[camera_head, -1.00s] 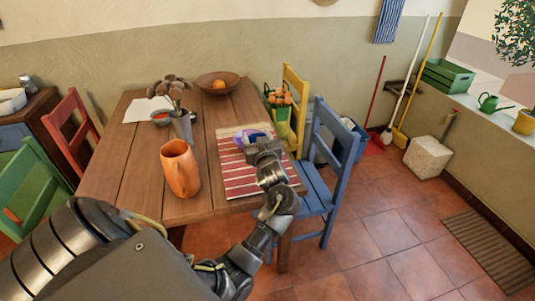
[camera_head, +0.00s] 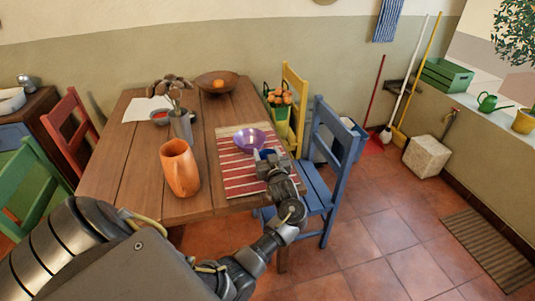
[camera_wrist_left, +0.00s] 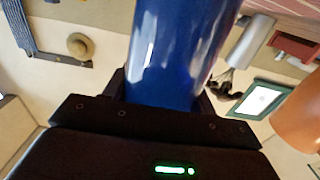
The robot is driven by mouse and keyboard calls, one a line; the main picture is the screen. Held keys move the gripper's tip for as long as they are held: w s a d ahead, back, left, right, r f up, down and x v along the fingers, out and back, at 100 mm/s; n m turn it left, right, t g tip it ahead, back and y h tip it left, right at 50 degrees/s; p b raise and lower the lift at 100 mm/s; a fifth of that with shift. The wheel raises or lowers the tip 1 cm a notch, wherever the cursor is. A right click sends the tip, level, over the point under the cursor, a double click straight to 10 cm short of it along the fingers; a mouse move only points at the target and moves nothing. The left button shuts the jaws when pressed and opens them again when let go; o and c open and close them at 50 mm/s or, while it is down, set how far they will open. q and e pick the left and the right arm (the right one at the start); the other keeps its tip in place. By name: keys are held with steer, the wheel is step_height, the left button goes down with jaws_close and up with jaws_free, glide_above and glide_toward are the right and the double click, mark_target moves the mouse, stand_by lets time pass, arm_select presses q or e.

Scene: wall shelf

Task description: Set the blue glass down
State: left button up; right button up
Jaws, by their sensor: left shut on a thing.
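The blue glass (camera_wrist_left: 175,50) fills the middle of the left wrist view, between the fingers of my left gripper. In the head view only a bit of the glass (camera_head: 266,154) shows past my left gripper (camera_head: 268,163), which is shut on it. The gripper is over the right part of the red-and-white striped placemat (camera_head: 240,180) on the wooden table. I cannot tell whether the glass touches the mat. A purple bowl (camera_head: 243,137) is on the mat, just left of and beyond the gripper. My right gripper is not in view.
An orange pitcher (camera_head: 180,170) stands left of the mat, with a vase of dry flowers (camera_head: 181,125) behind it. A wooden bowl (camera_head: 217,84) is at the table's far end. A blue chair (camera_head: 325,165) stands close to the table's right edge. The mat's near left part is clear.

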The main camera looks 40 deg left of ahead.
arm_select(q)
steer(key=shift+f, duration=0.2)
steer(key=o, duration=1)
steer(key=shift+r, duration=0.25)
steer(key=v, duration=0.7)
steer(key=shift+s+d+b, duration=0.15)
steer(key=shift+d+b, duration=0.1)
steer(key=shift+b, duration=0.1)
